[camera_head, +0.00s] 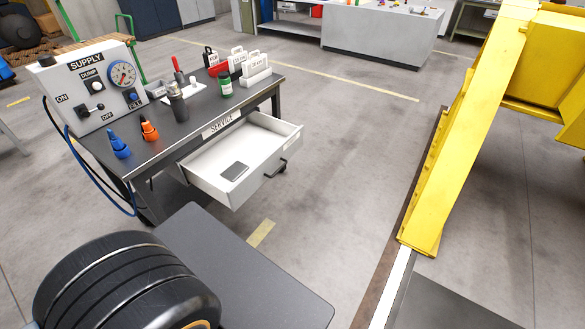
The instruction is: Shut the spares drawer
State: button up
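The white spares drawer (250,184) stands pulled well out of the dark service bench (185,126), below the bench's SERVICE label. Its front faces the lower right and carries a dark bar handle (275,169). A small dark grey flat item (234,170) lies inside on the drawer floor; the rest of the visible floor is bare. No gripper fingers show, so I cannot see where my gripper is or its state.
A SUPPLY panel (88,90), blue nozzle (119,146), orange nozzle (149,129), green can (225,86) and tagged holders stand on the bench. A yellow frame (458,130) rises at the right. Bare floor (350,150) lies between it and the drawer.

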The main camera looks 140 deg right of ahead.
aim_at(263, 143)
jog(key=z, duration=4.8)
jog(key=i, duration=0.75)
jog(key=u, duration=0.45)
